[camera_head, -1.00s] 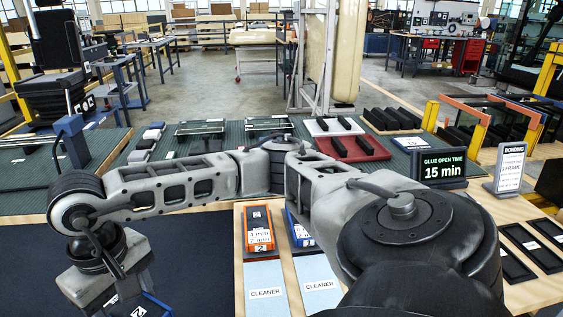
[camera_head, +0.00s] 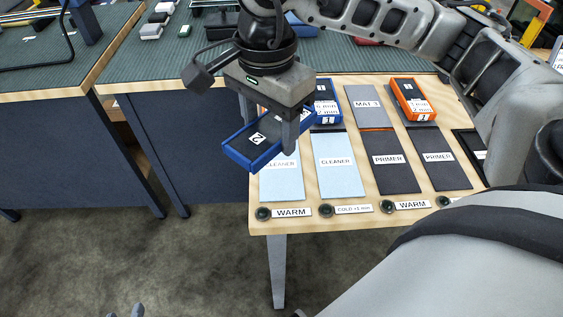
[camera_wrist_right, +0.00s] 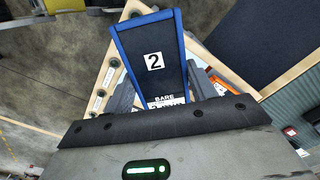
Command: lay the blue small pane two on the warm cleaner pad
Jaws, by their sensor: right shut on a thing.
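My right gripper (camera_head: 268,128) is shut on the blue small pane two (camera_head: 250,148), a dark panel with a blue rim and a white "2" label. The pane is held tilted above the table's left edge, and its left part sticks out past that edge. It also shows in the right wrist view (camera_wrist_right: 155,62), with the word "BARE" near the gripper. The warm cleaner pad (camera_head: 283,182) is the light blue left pad, above a "WARM" label. The pane and gripper hide its upper end.
The cold cleaner pad (camera_head: 338,178) lies just to the right, then two dark primer pads (camera_head: 395,178). Another blue pane (camera_head: 327,103) lies behind the cold pad. An orange pane (camera_head: 410,100) and the bare "MAT 3" (camera_head: 371,108) are farther right. Round knobs line the front edge.

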